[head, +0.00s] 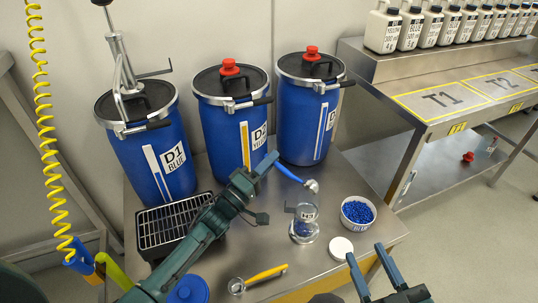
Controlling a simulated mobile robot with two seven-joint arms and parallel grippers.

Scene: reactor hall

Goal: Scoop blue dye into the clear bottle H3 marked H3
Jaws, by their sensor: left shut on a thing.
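My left gripper (268,164) is shut on the blue handle of a scoop (290,174). The scoop's small metal bowl (312,186) is just above the mouth of the clear bottle H3 (305,211); I cannot tell whether they touch or whether the bowl holds dye. The bottle stands upright and open on the steel table, with some blue showing near its bottom. A white bowl marked BLUE (346,221), full of blue granules (358,211), stands to its right. My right gripper (366,251) is open and empty at the table's front right.
A white lid (341,248) lies before the bowl. A yellow-handled scoop (262,275), a blue lid (188,290) and a black grated tray (160,222) are also on the table (262,243). Blue drums (312,125) line the back. A bench (375,70) with several bottles stands right.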

